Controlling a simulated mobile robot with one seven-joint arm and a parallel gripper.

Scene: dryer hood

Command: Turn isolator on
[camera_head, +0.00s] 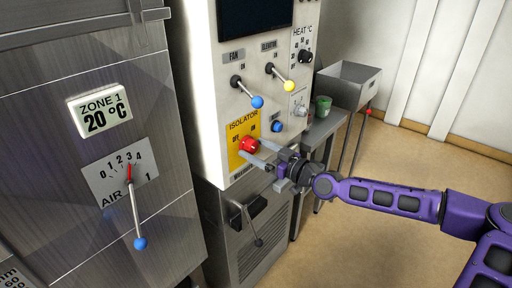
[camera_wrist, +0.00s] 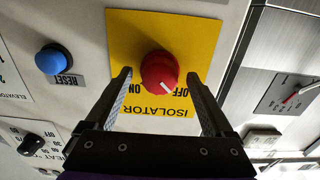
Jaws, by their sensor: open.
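The red isolator knob (camera_head: 249,145) sits on a yellow plate (camera_head: 236,160) low on the white control panel. In the wrist view the knob (camera_wrist: 159,71) appears upside down with its labels, and its white mark points toward the OFF label (camera_wrist: 182,93). The ON label (camera_wrist: 138,97) is on the other side. My gripper (camera_head: 256,152) is open in front of the plate. In the wrist view its fingertips (camera_wrist: 158,76) lie on either side of the knob, with a small gap showing on each side. I cannot tell how deep the fingers reach around it.
A blue reset button (camera_head: 277,126) is beside the plate. Fan lever (camera_head: 257,102) and yellow-knobbed elevator lever (camera_head: 289,86) stick out above. A lower handle (camera_head: 247,213) is below. A steel cabinet (camera_head: 60,220) stands left; a side table with a green pot (camera_head: 323,105) stands right.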

